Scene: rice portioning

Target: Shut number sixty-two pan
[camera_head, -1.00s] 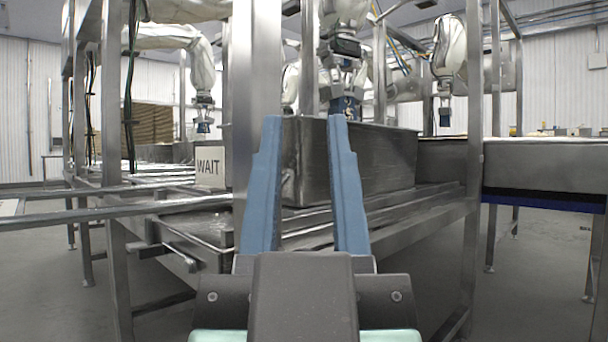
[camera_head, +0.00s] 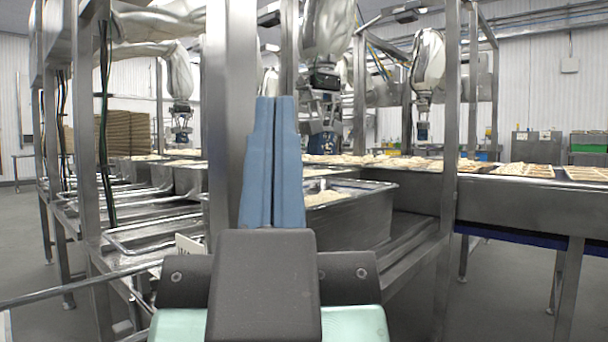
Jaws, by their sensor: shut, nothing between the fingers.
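My gripper (camera_head: 275,100) is in the lower middle, its two blue fingers pressed together with nothing between them. A steel pan (camera_head: 365,218) holding pale rice (camera_head: 322,197) stands on the rack behind and to the right of the fingers. The fingers and a steel post hide its left part. I see no number on it. A small white sign (camera_head: 188,245) shows low at the left of my gripper, mostly cut off by it, its lettering unreadable. I cannot tell whether the fingertips touch the pan.
Steel posts (camera_head: 232,120) of the rack stand close behind my gripper. A conveyor (camera_head: 530,200) with trays of food (camera_head: 525,170) runs at the right. Several robot arms (camera_head: 325,90) hang above the line. Brown stacked trays (camera_head: 125,133) stand at the back left.

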